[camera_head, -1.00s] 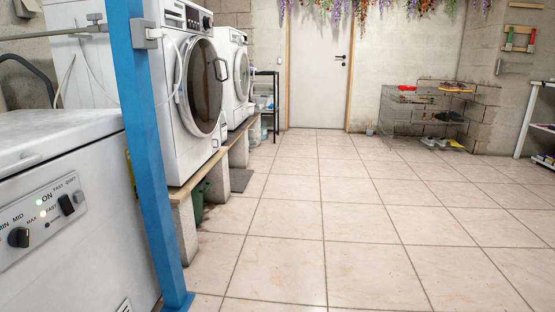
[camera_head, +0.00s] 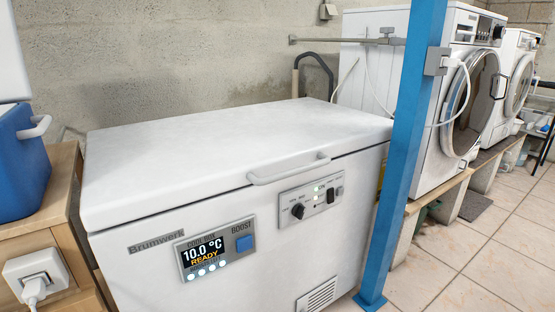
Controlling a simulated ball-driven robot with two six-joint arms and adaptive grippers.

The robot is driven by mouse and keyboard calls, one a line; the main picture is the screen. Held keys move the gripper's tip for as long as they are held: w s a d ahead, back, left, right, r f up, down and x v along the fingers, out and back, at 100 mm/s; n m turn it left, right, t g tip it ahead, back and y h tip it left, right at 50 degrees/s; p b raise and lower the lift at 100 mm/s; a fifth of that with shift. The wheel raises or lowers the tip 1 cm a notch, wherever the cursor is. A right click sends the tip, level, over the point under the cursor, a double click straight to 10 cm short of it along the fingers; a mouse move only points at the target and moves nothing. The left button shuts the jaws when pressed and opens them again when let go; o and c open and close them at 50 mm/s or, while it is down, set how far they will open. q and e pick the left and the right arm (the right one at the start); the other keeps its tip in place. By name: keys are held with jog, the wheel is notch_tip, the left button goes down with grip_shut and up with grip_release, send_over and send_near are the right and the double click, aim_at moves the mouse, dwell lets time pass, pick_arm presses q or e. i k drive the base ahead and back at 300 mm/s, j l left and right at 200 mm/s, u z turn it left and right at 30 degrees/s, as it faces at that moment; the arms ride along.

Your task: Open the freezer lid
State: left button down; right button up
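The white chest freezer (camera_head: 345,211) stands against the block wall in the middle of the view. Its lid (camera_head: 225,150) is closed and lies flat on the body. A white bar handle (camera_head: 289,169) sits on the lid's front edge, right of its middle. The front carries a display (camera_head: 204,255) reading 10.0 °C READY, a blue BOOST button (camera_head: 244,243) and a knob panel (camera_head: 311,202). Neither of my grippers shows in the view.
A blue post (camera_head: 403,150) stands at the freezer's front right corner. Washing machines (camera_head: 469,95) stand on a plinth beyond it. A wooden cabinet (camera_head: 62,180) with a blue cooler box (camera_head: 20,165) is at the left. Tiled floor (camera_head: 497,250) is clear at the right.

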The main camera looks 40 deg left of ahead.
aim_at(132, 172)
jog(key=j+u, duration=0.15)
jog(key=u, duration=0.75)
jog(key=k+j, duration=0.05)
